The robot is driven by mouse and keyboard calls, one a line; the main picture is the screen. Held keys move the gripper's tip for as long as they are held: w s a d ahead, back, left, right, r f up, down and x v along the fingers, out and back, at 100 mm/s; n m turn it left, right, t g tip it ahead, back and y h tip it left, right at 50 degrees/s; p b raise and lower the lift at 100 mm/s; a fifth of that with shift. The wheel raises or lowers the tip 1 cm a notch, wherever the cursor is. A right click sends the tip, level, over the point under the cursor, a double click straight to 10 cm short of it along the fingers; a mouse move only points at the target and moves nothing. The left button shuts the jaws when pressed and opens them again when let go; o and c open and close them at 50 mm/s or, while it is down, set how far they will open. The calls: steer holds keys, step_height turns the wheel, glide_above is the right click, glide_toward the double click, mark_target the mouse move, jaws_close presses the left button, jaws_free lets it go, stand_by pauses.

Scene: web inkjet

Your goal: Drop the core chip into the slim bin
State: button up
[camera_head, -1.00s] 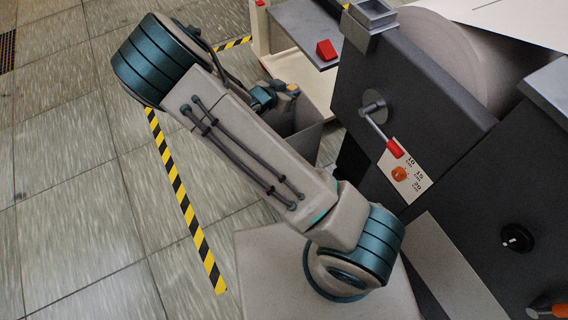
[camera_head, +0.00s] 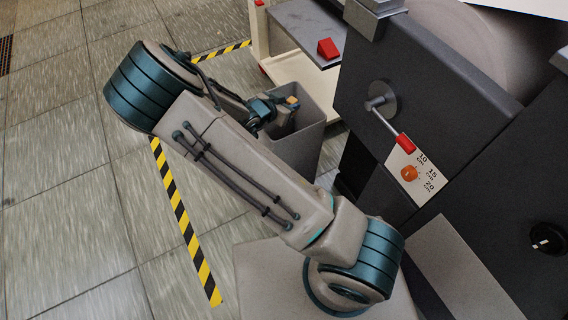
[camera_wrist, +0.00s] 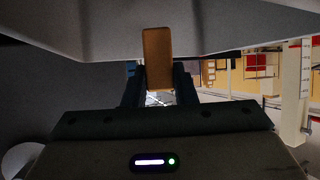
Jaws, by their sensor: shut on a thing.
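The core chip is a small tan-orange block (camera_head: 292,101), and it shows as a brown upright strip in the wrist view (camera_wrist: 158,58). My gripper (camera_head: 284,107) is shut on it; its two dark fingers stand either side of the chip in the wrist view (camera_wrist: 158,85). The slim bin (camera_head: 296,153) is a grey, open-topped box on the floor beyond my forearm. In the head view my gripper and the chip overlap the bin's mouth. I cannot tell whether they are above the rim or inside it. My arm hides part of the bin.
A dark machine with a red-tipped lever (camera_head: 404,142) and orange knob (camera_head: 409,173) stands close on the right. A cream cart with a grey top (camera_head: 306,35) and red block (camera_head: 327,48) stands behind the bin. Yellow-black tape (camera_head: 184,220) marks open floor at left.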

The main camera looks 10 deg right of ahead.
steer(key=o, duration=1)
steer(key=shift+o, duration=0.2)
steer(key=shift+a, duration=0.1)
steer(key=p+v, duration=0.4)
steer(key=v, duration=0.9)
steer(key=shift+s+a, duration=0.25)
steer(key=shift+r, duration=0.1)
